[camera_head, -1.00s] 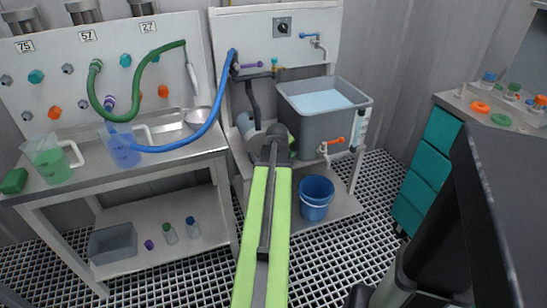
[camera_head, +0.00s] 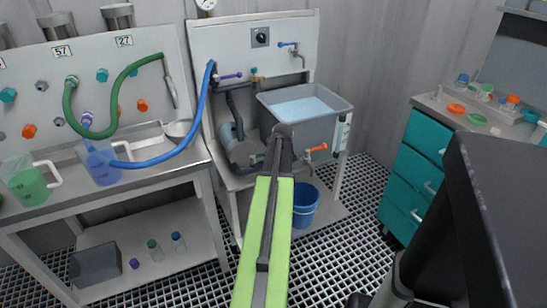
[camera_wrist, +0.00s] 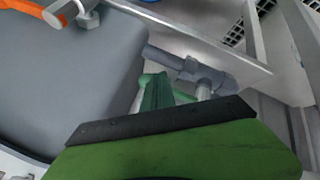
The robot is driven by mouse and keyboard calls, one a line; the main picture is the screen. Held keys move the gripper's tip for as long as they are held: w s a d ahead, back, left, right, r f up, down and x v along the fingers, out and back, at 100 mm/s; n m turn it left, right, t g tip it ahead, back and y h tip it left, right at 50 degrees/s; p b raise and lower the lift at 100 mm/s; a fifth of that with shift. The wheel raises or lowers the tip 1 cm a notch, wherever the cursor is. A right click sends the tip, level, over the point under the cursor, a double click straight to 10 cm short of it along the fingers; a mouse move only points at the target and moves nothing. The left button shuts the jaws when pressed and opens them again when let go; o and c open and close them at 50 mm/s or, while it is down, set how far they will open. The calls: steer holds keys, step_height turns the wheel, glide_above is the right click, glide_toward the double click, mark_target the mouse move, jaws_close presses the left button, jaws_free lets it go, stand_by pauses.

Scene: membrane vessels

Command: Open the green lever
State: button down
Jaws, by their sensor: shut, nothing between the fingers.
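My arm reaches forward in the head view, and its dark end, my gripper (camera_head: 281,133), is in front of the grey pipes below the grey tank (camera_head: 350,108). My fingertips are hidden there. In the wrist view a broad green surface with a black bar fills the bottom, likely my gripper's own body. Just beyond the bar is a small ribbed green piece (camera_wrist: 155,92), close to a grey pipe fitting; I cannot tell whether it is the green lever or my finger ends. My gripper is shut and holds nothing visible.
An orange lever (camera_head: 318,147) is on the tank's outlet and also shows in the wrist view (camera_wrist: 38,10). A blue bucket (camera_head: 305,208) stands below. A blue hose (camera_head: 190,140) hangs to the left. Teal drawers (camera_head: 412,180) stand at right. Grid floor between is free.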

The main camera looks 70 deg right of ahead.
steer(key=shift+w+d+r, duration=0.15)
steer(key=shift+w, duration=0.25)
stand_by(0.3)
